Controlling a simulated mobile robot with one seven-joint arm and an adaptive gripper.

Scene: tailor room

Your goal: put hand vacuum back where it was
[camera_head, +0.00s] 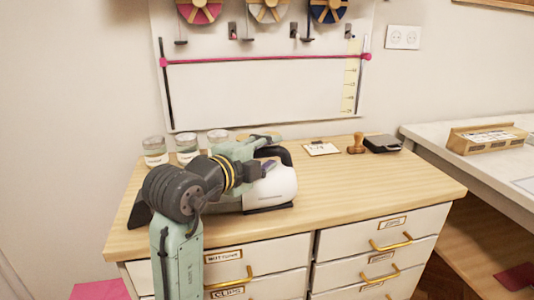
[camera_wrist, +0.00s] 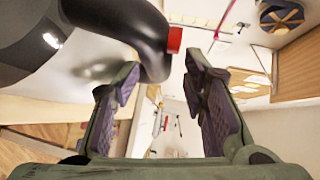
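The hand vacuum (camera_head: 270,187), with a white body and dark parts, lies on the wooden top of the drawer cabinet (camera_head: 330,180). My arm hides its left part in the head view. In the wrist view its dark body and curved handle (camera_wrist: 152,45), with a red button, fill the upper left. My gripper (camera_wrist: 160,88) is open, its two fingers apart. The handle's curved end shows near and between the fingertips; I cannot tell whether they touch it. In the head view my gripper (camera_head: 270,152) is at the vacuum's upper side.
Several glass jars (camera_head: 187,149) stand at the cabinet's back left. A small card (camera_head: 321,148), a wooden stamp (camera_head: 356,143) and a dark pad (camera_head: 382,143) lie at the back right. The cabinet top's right front is clear.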

